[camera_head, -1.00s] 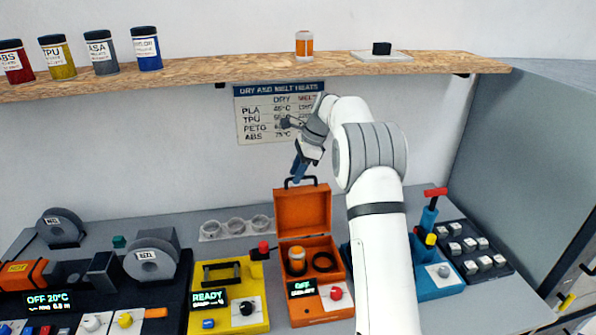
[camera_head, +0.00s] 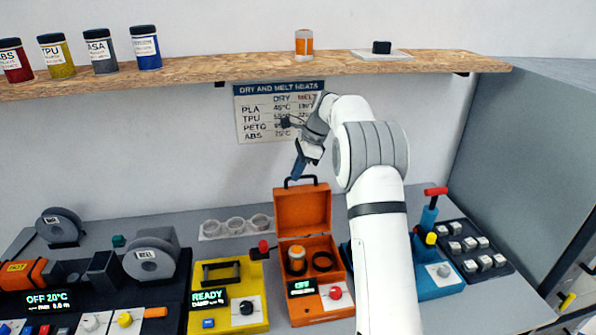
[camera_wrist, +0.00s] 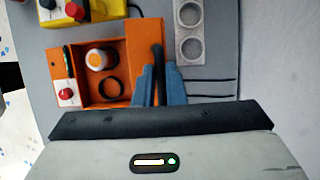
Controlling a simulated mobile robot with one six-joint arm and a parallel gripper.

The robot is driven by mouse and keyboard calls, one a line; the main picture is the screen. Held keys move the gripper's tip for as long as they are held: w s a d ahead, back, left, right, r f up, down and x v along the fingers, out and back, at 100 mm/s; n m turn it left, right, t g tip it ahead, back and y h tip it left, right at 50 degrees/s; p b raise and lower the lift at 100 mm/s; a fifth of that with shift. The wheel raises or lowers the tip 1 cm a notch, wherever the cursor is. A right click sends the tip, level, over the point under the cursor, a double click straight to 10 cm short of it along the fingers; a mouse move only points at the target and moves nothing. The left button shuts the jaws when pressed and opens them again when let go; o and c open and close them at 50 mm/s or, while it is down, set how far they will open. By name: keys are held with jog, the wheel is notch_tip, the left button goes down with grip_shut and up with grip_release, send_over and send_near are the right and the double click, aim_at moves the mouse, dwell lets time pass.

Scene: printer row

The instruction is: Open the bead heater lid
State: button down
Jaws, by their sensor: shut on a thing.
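The bead heater is an orange box (camera_head: 316,308) with a red knob and a dark display on its front. Its lid (camera_head: 303,209) stands upright at the back of the box, with a black handle (camera_head: 301,181) on its top edge. Inside the box are an orange-and-white jar (camera_head: 297,260) and a black ring (camera_head: 323,262). My gripper (camera_head: 297,177) is at the lid handle. In the wrist view its blue fingers (camera_wrist: 159,84) are shut on the black handle, and the open box (camera_wrist: 85,92) shows to their left.
A yellow device (camera_head: 228,297) stands left of the box and a blue press (camera_head: 434,279) right of it.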

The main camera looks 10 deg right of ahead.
jog(key=shift+s+f+t+b, duration=0.1)
jog(key=shift+s+t+b, duration=0.35)
jog(key=shift+b, duration=0.7)
jog(key=shift+s+t+b, duration=0.25)
jog(key=shift+s+b, duration=0.7)
jog(key=shift+b, duration=0.3)
jog(key=shift+s+r+n+t+b, duration=0.3)
jog(key=shift+s+r+t+b, duration=0.25)
jog(key=shift+s+b, duration=0.4)
jog(key=c, duration=1.5)
grip_release()
jog(key=shift+r, duration=0.15)
jog(key=v, duration=0.7)
jog(key=shift+d+r, duration=0.2)
jog(key=shift+r, duration=0.05)
